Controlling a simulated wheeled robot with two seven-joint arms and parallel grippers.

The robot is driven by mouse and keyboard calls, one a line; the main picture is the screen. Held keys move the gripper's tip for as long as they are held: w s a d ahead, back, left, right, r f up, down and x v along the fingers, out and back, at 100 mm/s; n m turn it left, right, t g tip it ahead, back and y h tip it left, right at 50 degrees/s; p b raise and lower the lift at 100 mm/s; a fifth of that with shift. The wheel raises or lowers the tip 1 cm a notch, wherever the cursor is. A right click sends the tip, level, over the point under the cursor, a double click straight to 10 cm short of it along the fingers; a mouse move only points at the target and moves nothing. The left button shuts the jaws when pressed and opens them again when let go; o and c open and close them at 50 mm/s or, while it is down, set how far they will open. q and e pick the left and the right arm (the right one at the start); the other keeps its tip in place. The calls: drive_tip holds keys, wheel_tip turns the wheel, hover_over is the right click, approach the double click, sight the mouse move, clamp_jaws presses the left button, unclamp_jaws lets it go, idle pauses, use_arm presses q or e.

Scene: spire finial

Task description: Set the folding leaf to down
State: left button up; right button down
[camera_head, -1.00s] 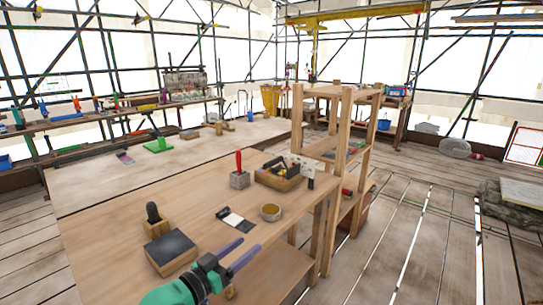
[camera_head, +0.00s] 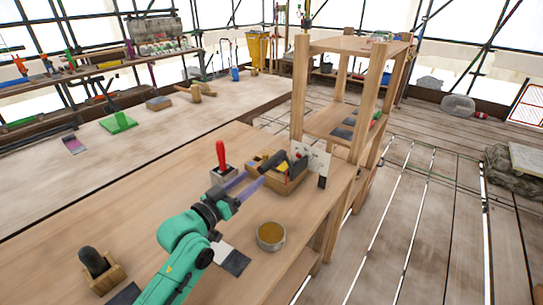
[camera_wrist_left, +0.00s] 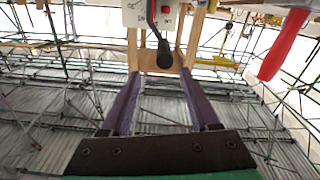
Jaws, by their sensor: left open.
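A white panel (camera_head: 314,157) with a dark lever stands at the right end of the bench, behind a wooden tray. In the left wrist view the white panel (camera_wrist_left: 150,14) carries a black lever ending in a black knob (camera_wrist_left: 164,55), which hangs down. My left gripper (camera_head: 254,179) is open, over the bench just left of the tray. In the wrist view its purple fingers (camera_wrist_left: 161,73) point toward the knob, which appears between and beyond the tips, with no contact visible. I cannot tell which part is the folding leaf. My right gripper is not in view.
The wooden tray (camera_head: 292,186) holds dark tools. A red-handled tool (camera_head: 220,155) stands upright in a block near my gripper; its handle (camera_wrist_left: 285,46) is at right in the wrist view. A round tin (camera_head: 270,236) sits nearer. A wooden shelf (camera_head: 350,44) rises behind the panel.

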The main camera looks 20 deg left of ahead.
sight(258, 171)
use_arm(q)
drive_tip(key=x, duration=0.3)
drive_tip(key=p+x, duration=0.1)
drive_tip(key=x, duration=0.1)
drive_tip(key=shift+w+a, duration=0.2)
drive_tip(key=shift+w, duration=0.15)
drive_tip(key=x, duration=0.5)
drive_tip(key=shift+a+f, duration=0.1)
drive_tip(key=shift+f, duration=0.15)
drive_tip(key=shift+w, duration=0.2)
drive_tip(key=shift+c, duration=1)
clamp_jaws()
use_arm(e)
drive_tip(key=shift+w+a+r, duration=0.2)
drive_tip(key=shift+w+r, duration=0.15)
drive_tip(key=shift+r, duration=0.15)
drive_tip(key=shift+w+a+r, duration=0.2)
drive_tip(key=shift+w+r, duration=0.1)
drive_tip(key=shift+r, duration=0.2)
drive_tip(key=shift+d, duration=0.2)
